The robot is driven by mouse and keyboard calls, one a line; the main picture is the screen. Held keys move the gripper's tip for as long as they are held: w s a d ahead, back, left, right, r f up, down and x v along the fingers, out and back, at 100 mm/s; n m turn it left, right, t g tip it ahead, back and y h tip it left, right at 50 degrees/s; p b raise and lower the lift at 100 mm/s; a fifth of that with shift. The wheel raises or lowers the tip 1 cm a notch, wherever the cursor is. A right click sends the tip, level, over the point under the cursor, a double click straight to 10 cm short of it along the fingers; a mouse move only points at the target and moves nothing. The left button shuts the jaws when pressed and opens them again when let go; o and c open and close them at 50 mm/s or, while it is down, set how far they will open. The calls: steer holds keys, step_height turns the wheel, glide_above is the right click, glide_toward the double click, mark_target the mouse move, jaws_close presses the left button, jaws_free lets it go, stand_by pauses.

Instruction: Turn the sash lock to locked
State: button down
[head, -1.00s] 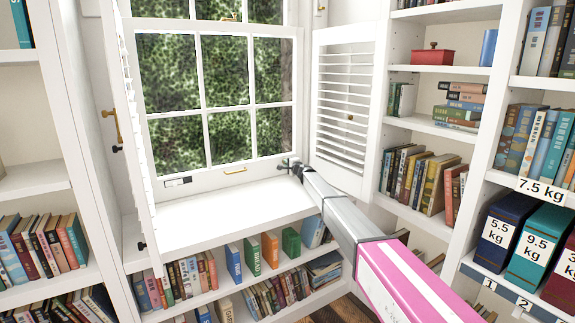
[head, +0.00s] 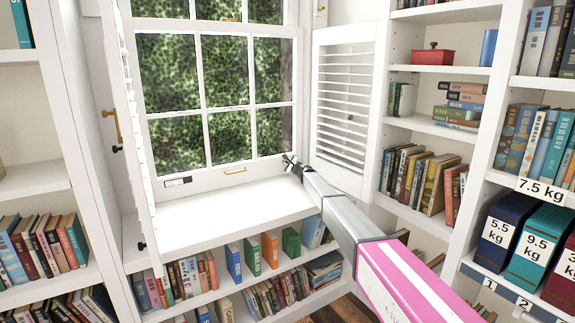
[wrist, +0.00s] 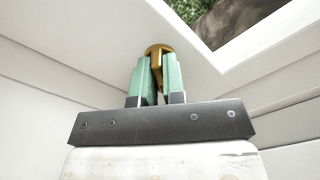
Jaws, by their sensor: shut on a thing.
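The sash lock (wrist: 158,51) looks like a brass fitting with a round base and a thumb lever, on the white window frame near a corner of the glass in the wrist view. My gripper (wrist: 157,75) has green-faced fingers, one on each side of the brass lever, and is shut on it. In the head view my gripper (head: 288,160) is at the lower right corner of the lower sash (head: 215,178). The lock is hidden there by my fingers, and its exact angle is hard to tell.
The louvred shutter (head: 342,105) stands open close right of my gripper. The white sill (head: 215,212) below is bare. Bookshelves (head: 425,125) stand to the right.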

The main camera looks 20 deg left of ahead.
steer(key=m, duration=0.5)
steer(key=shift+m, duration=0.3)
steer(key=m, duration=0.4)
steer(key=shift+m, duration=0.7)
steer(key=c, duration=1.2)
jaws_free()
steer(key=v, duration=1)
steer(key=shift+s, duration=0.2)
steer(key=shift+s+d, duration=0.2)
steer(key=shift+d, duration=0.1)
